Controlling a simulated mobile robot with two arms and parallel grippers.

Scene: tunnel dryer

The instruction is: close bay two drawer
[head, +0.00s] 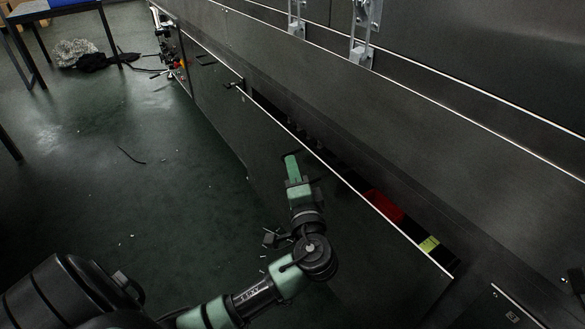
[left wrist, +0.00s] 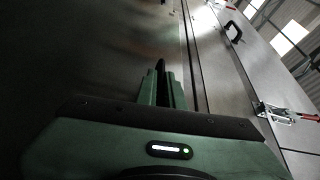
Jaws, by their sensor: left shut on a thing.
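My left gripper (head: 292,168) is at the drawer's front face, just below the top edge. Its green fingers also show in the left wrist view (left wrist: 162,85), shut on a small black part, which seems to be the drawer handle (left wrist: 160,66). The handle is mostly hidden by the fingers. My right gripper is in neither view.
Another panel with a black handle (head: 235,83) adjoins the drawer at its far end. Metal latches (head: 362,35) stand on the wall above.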

